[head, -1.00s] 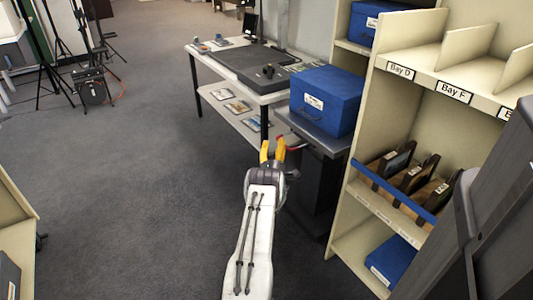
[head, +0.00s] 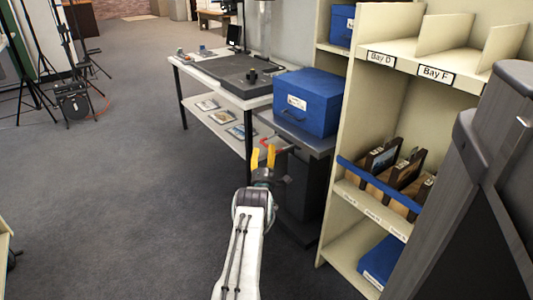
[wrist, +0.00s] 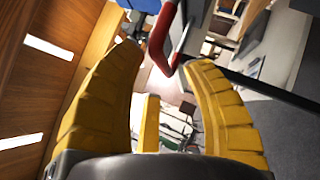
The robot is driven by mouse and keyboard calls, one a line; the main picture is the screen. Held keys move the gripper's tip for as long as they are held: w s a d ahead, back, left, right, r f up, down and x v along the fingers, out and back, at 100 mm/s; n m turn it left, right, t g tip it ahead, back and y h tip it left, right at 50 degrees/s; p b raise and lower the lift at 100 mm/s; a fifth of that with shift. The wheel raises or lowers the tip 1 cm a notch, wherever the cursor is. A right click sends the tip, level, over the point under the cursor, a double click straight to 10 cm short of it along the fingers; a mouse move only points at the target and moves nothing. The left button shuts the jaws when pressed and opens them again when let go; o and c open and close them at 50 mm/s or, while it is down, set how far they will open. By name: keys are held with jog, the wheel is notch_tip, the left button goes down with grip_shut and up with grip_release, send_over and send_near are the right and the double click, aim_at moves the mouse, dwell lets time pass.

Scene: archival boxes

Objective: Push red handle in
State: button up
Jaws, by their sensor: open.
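In the wrist view the red handle (wrist: 161,38) is a bent red bar at the top centre, just beyond and between my fingertips. In the head view a small red bit of it (head: 283,140) shows beside the grey stand (head: 322,146) under the blue box (head: 308,102). My gripper (head: 263,157) has yellow fingers, spread open with nothing between them. It also shows in the wrist view (wrist: 160,62). It is in front of the stand's left side. I cannot tell whether a finger touches the handle.
A shelf unit (head: 333,205) with bay labels stands right of the stand. A worktable (head: 200,68) with a dark flat device is behind. The carpet (head: 120,200) at left is clear.

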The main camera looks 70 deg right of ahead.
jog(key=shift+b+x, duration=0.6)
jog(key=shift+x, duration=0.8)
jog(key=shift+c, duration=0.3)
grip_shut()
